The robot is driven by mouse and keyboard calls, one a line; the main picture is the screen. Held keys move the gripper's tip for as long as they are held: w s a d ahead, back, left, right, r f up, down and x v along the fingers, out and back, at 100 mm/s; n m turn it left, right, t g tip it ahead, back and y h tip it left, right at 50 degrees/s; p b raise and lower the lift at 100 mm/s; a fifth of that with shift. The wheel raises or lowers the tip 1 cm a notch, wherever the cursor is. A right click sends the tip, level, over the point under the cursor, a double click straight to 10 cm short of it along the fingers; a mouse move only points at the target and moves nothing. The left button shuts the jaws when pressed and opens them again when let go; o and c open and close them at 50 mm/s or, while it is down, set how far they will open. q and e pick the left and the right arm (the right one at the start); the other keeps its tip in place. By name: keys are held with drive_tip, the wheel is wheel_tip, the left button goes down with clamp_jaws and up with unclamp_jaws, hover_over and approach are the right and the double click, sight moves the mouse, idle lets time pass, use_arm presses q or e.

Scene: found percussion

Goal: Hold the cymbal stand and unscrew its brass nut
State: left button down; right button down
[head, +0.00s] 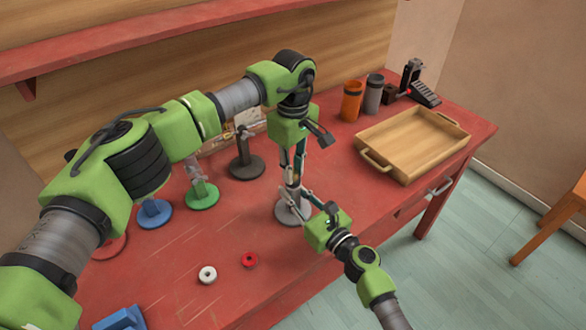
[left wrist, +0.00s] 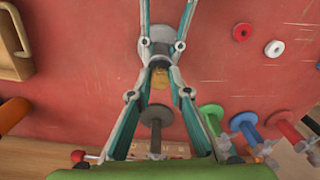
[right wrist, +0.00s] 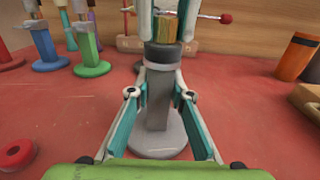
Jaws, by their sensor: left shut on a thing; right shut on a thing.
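The grey cymbal stand (head: 292,212) stands upright on the red table, its round base (right wrist: 150,147) and post showing in the right wrist view. Its brass nut (right wrist: 166,27) is at the top, above a black collar; it also shows in the left wrist view (left wrist: 159,78). My left gripper (head: 297,172) comes down from above and is shut on the brass nut, one finger on each side. My right gripper (right wrist: 161,72) comes in from the front and is shut on the upper part of the stand, just below the nut. The nut is too small to make out in the head view.
Black (head: 245,165), green (head: 201,195), blue (head: 153,212) and red (head: 109,246) stands line the left. White (head: 207,274) and red (head: 249,259) rings lie in front. A wooden tray (head: 375,165) and orange cup (head: 351,102) are right. Bare table lies around the stand's front.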

use_arm(q)
drive_tip(key=n, duration=1.7)
drive_tip(key=shift+n, duration=0.3)
drive_tip(key=n, duration=1)
drive_tip(key=shift+r+n, duration=0.1)
drive_tip(key=shift+n, duration=0.2)
drive_tip(key=n, duration=1.4)
drive_tip(key=shift+n, duration=0.3)
